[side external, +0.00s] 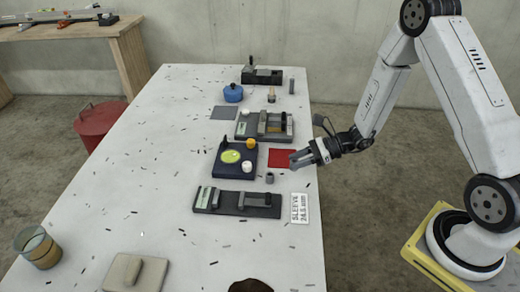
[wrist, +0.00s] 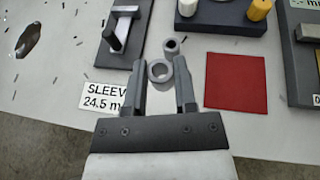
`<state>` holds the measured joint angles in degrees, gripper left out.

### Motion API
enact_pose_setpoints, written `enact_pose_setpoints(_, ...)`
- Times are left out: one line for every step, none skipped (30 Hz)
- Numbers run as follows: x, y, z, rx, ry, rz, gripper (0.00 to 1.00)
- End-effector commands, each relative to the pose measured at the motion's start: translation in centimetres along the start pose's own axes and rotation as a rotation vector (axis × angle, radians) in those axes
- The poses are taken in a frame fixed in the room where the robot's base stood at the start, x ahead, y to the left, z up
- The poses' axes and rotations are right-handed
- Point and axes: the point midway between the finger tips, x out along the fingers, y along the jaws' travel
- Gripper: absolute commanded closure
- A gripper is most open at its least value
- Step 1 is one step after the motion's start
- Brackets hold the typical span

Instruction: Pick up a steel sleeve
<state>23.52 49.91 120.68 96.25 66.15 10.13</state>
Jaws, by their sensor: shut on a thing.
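A grey steel sleeve (wrist: 160,71), a short ring with an open bore, sits between the fingertips of my gripper (wrist: 163,70) in the wrist view. The jaws are shut on it. In the side view my gripper (side external: 293,160) hangs above the table beside the red square (side external: 279,159), and the held sleeve is hard to make out there. A second, smaller-looking sleeve (wrist: 171,46) stands on the table just beyond the fingertips. It also shows in the side view (side external: 270,178). A white label (side external: 300,208) reading "SLEEVE 24.5 mm" lies nearby.
A dark gauge with a sliding jaw (side external: 237,202) lies beside the label. A dark blue tray (side external: 222,173) holds a yellow-green disc and white and yellow pieces. Another gauge (side external: 262,125) and a blue pot (side external: 233,93) stand farther back. Small dark scraps litter the white table.

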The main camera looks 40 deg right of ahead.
Motion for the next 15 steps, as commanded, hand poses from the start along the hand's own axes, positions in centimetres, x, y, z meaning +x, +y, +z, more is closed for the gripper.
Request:
enact_pose_setpoints(-0.3, -0.1, 0.7, -0.004, -0.001, -0.001, 1.0)
enact_pose_setpoints(-0.4, 0.0, 1.0, -0.003, -0.001, -0.001, 1.0)
enact_pose_setpoints(-0.6, 0.0, 1.4, -0.003, -0.001, 0.0, 1.0)
enact_pose_setpoints(-0.7, 0.0, 1.7, -0.003, -0.001, 0.0, 1.0)
enact_pose_setpoints(-0.8, 0.0, 2.0, -0.003, -0.001, 0.0, 1.0)
enact_pose_setpoints(-1.0, 0.0, 2.4, -0.003, -0.001, -0.001, 1.0)
enact_pose_setpoints(-1.1, 0.0, 2.6, -0.002, -0.001, 0.0, 1.0)
enact_pose_setpoints(-1.2, 0.0, 2.8, -0.003, -0.001, -0.001, 1.0)
enact_pose_setpoints(-1.3, 0.0, 3.1, -0.003, -0.001, -0.001, 1.0)
enact_pose_setpoints(-1.4, 0.0, 3.3, -0.002, -0.001, -0.001, 1.0)
enact_pose_setpoints(-1.4, 0.0, 3.4, -0.001, -0.001, 0.0, 1.0)
enact_pose_setpoints(-1.5, 0.0, 3.6, 0.0, -0.001, 0.0, 1.0)
enact_pose_setpoints(-1.5, 0.0, 3.7, 0.0, -0.001, 0.0, 1.0)
enact_pose_setpoints(-1.6, 0.0, 3.8, 0.0, 0.0, 0.0, 1.0)
enact_pose_setpoints(-1.6, 0.0, 3.9, -0.001, 0.0, 0.0, 1.0)
